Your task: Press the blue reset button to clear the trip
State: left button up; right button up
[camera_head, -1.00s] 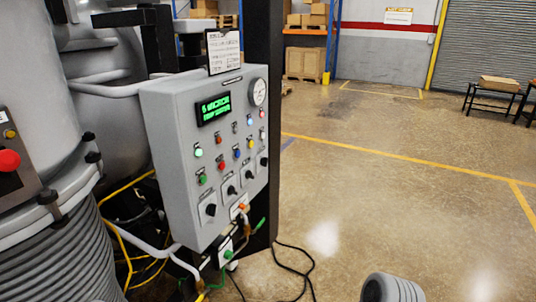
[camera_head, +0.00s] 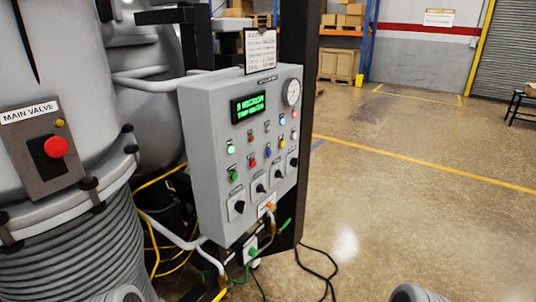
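The blue button (camera_head: 267,152) is a small round cap in the lower button row of a grey control panel (camera_head: 207,160). It sits between a red button (camera_head: 252,163) and a yellow button (camera_head: 281,143). Nothing covers it or touches it. A black display (camera_head: 248,107) at the panel's upper left shows two lines of green text, the lower one seeming to begin with "TRIP". Neither gripper is in view. Rounded grey parts at the bottom edge may be my arm links.
A MAIN VALVE box with a red knob (camera_head: 56,147) is on the vessel at left. Black rotary knobs (camera_head: 260,188) line the panel's lower part. Pipes and cables (camera_head: 318,273) run below it. Open floor (camera_head: 420,220) lies to the right.

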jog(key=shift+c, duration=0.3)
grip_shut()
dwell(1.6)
